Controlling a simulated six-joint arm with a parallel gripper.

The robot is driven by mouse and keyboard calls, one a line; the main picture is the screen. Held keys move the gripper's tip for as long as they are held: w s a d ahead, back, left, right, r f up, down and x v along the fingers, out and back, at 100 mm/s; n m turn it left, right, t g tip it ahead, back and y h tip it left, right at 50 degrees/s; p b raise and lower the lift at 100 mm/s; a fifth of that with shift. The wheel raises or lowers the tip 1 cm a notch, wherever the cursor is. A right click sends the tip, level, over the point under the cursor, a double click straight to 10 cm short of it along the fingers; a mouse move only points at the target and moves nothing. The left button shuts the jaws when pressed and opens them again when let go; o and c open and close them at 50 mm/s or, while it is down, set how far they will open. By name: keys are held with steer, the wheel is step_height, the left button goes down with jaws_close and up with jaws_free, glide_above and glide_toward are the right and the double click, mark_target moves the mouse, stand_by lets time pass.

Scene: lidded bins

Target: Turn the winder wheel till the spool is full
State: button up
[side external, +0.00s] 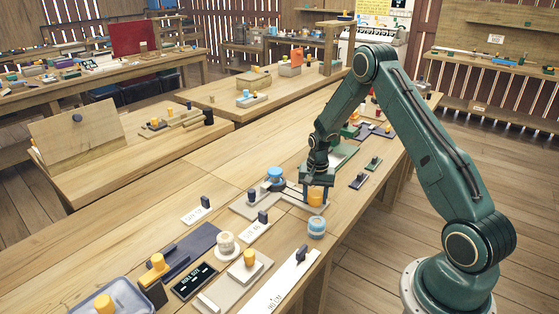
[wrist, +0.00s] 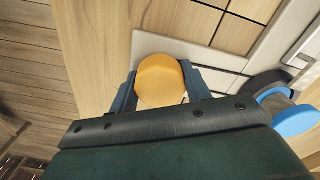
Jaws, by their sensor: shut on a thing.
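My gripper (side external: 316,189) points down over the near bench, shut on an orange round knob (side external: 316,197). In the wrist view the knob (wrist: 160,80) sits between the two fingers (wrist: 161,92). I cannot tell which part is the wheel, nor how full the spool is.
A blue and white roll (side external: 317,227) stands just in front of the base. A white roll (side external: 225,242), dark-handled plates and a long white strip (side external: 280,284) lie nearer.

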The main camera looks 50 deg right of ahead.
mark_target(315, 193)
stand_by(0.5)
steer(key=o, duration=1)
steer(key=shift+c, duration=0.2)
steer(key=shift+r, duration=0.1)
step_height(315, 193, up, 14)
